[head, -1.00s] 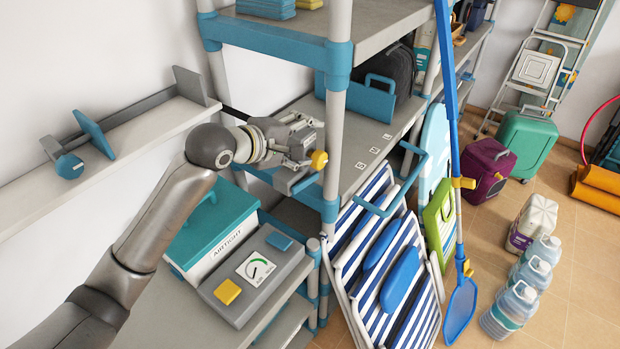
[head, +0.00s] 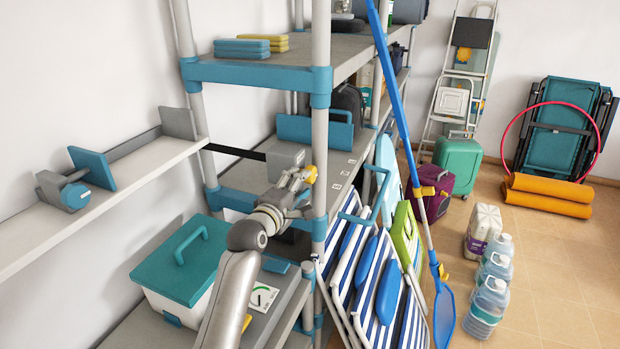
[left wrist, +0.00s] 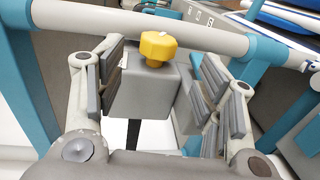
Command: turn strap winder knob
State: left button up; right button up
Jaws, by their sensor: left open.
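The strap winder is a grey box (head: 287,153) on the middle shelf, with a black strap running from it toward the wall shelf. Its yellow knob (head: 311,174) shows beside the shelf post. In the left wrist view the yellow knob (left wrist: 157,47) stands out from the grey box (left wrist: 145,95). My left gripper (head: 297,188) is in front of the winder, partly covering it. In the wrist view the gripper (left wrist: 163,85) is open, its finger pads on either side of the box and knob, with gaps visible. My right gripper is not in view.
A shelf post (head: 320,130) with blue collars stands close to the knob. A white box with a teal lid (head: 180,262) and a grey panel with a dial (head: 263,297) lie below. Folded striped chairs (head: 375,275) and a blue pole net (head: 445,315) lean at the right.

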pick_arm(q)
jog(key=x, duration=0.7)
jog(key=shift+w+p, duration=0.2)
jog(key=shift+p, duration=0.2)
jog(key=shift+w, duration=0.15)
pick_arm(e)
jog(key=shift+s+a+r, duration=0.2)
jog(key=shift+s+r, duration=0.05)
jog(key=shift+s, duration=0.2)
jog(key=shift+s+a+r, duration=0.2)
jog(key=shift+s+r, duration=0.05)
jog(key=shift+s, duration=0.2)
